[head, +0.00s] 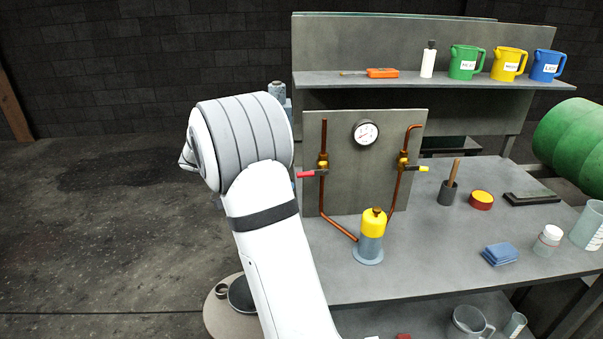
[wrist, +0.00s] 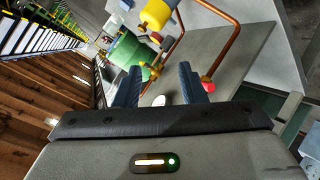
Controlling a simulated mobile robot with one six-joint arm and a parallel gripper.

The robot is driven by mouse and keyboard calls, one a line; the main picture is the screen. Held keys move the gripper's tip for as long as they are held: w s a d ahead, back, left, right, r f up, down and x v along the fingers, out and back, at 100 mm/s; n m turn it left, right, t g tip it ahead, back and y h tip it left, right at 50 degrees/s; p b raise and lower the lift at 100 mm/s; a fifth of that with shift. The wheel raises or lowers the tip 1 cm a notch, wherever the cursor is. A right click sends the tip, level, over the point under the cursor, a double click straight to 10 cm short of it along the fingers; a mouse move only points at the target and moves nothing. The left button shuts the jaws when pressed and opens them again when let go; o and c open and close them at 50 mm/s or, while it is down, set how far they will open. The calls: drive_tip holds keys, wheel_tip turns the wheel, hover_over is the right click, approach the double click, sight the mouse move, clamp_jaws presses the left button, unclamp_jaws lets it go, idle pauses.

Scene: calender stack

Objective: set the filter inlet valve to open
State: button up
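A grey upright panel (head: 342,190) carries two copper pipes with brass valves. The left valve has a red lever (head: 308,173) that points left, across its vertical pipe. No label shows which is the inlet valve. The filter (head: 370,240), with a yellow top and grey body, stands at the panel's foot. My gripper (wrist: 160,82) is open in the wrist view, with nothing seen gripped; the red lever's end (wrist: 208,85) shows beside the right finger. My arm hides the gripper in the head view.
A round gauge (head: 366,132) sits high on the panel. A shelf (head: 430,80) above holds jugs, a bottle and an orange tool. The bench (head: 420,260) holds a cup, a red tin, blue cloths and jars to the right. Floor left of the bench is open.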

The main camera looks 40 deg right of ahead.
sight(303, 174)
drive_tip(key=w+d+f+m+g+h, duration=0.3)
drive_tip(key=w+d+f+m+h, duration=0.2)
drive_tip(key=w+d+m, duration=0.3)
drive_tip(key=shift+n, duration=0.6)
drive_tip(key=p+x, duration=0.2)
drive_tip(key=x, duration=0.1)
drive_tip(key=p+x, duration=0.1)
drive_tip(key=shift+w+d+r, duration=0.1)
drive_tip(key=shift+d+r, duration=0.2)
drive_tip(key=shift+d, duration=0.2)
drive_tip(key=shift+s+d+f, duration=0.15)
drive_tip(key=shift+s+d, duration=0.1)
drive_tip(key=shift+d, duration=0.3)
clamp_jaws()
